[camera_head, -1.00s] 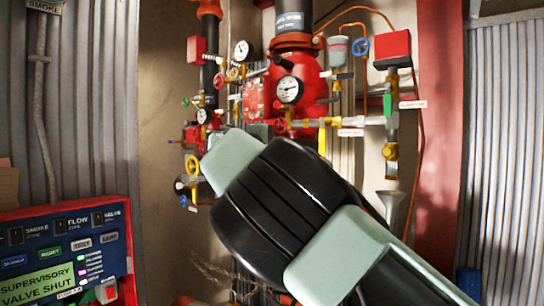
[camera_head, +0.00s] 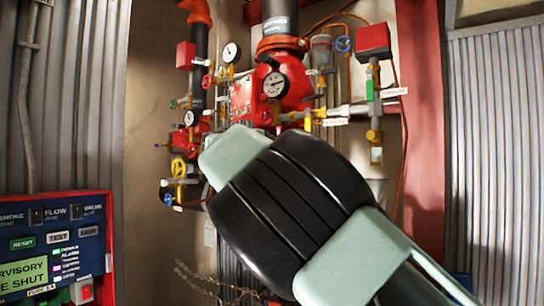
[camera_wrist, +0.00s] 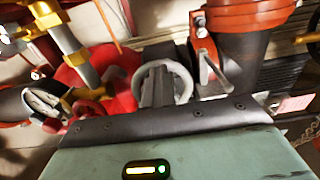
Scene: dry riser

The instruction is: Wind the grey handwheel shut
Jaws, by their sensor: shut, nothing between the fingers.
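In the wrist view, a pale grey curved rim (camera_wrist: 183,77), which looks like part of the grey handwheel, stands just ahead of my palm. My gripper (camera_wrist: 157,88) shows there as a narrow dark grey shape in front of the rim. It is shut with nothing between its fingers. I cannot tell whether it touches the rim or reaches inside it. In the head view, my own arm covers the middle, and neither the fingers nor the grey handwheel can be made out.
Red riser pipework (camera_head: 285,85) with gauges and small coloured handwheels stands close around my arm. An alarm panel (camera_head: 60,245) is at the lower left, and a red column (camera_head: 422,120) is at the right.

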